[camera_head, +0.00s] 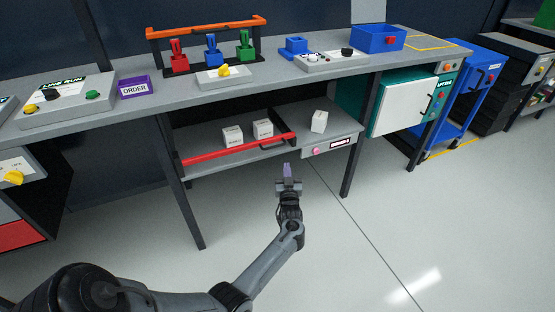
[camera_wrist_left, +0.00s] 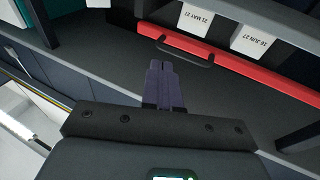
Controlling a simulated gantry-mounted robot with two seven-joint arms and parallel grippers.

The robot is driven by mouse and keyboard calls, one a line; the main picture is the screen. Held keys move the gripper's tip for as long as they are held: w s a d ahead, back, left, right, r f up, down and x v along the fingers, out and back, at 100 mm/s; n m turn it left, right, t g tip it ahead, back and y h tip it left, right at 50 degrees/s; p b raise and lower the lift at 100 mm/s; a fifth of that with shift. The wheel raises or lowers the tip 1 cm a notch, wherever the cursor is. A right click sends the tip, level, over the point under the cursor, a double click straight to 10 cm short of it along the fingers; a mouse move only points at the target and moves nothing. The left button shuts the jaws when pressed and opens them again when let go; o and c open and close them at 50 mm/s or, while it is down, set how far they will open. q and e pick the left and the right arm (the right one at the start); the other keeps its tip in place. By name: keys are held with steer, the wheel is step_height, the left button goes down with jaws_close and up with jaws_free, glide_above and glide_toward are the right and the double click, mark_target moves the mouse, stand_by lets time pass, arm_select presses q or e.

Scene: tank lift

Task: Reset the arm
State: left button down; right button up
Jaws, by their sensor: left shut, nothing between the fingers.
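My left gripper (camera_head: 288,173) is shut and empty. It is in front of the lower shelf of the workbench, in the middle of the head view, with my arm reaching up from the bottom left. In the left wrist view its purple fingers (camera_wrist_left: 165,84) are together, with nothing between them. They point toward the black handle (camera_wrist_left: 185,50) on the red bar (camera_wrist_left: 224,60); whether they touch it I cannot tell. My right gripper is not in view.
The lower shelf (camera_head: 200,172) holds white dated boxes (camera_head: 232,136) behind the red bar, and another white box (camera_head: 319,121) to the right. The bench top (camera_head: 130,108) above overhangs the shelf. Bench legs (camera_head: 186,205) stand either side. The floor (camera_head: 350,250) in front is clear.

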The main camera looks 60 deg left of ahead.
arm_select(q)
steer(key=shift+s+d+f+p, duration=0.6)
steer(key=shift+d+p, duration=0.55)
steer(key=shift+d, duration=1.95)
steer(key=s+f+m+h+p, duration=0.1)
steer(key=s+m+p, duration=0.1)
steer(key=s+p, duration=0.35)
steer(key=s+d+r+m+t+h+p, duration=0.3)
steer(key=s+r+m+h+p, duration=0.1)
steer(key=s+r+p, duration=0.4)
steer(key=s+d+r+m+g+h+p, duration=0.15)
steer(key=d+r+h+p, duration=0.3)
steer(key=d, duration=0.45)
steer(key=s+d+r+m+g+h+p, duration=0.1)
steer(key=d+r+m+h+p, duration=0.3)
steer(key=d, duration=0.6)
steer(key=s+d+r+m+g+h, duration=0.35)
steer(key=s+d+r+g, duration=0.25)
steer(key=s+d, duration=0.55)
step_height(320, 180, up, 38)
steer(key=s+a+n+p, duration=0.1)
steer(key=p, duration=3.7)
steer(key=shift+a+f+g+h, duration=0.2)
steer(key=shift+g+h, duration=0.1)
steer(key=shift+g, duration=0.15)
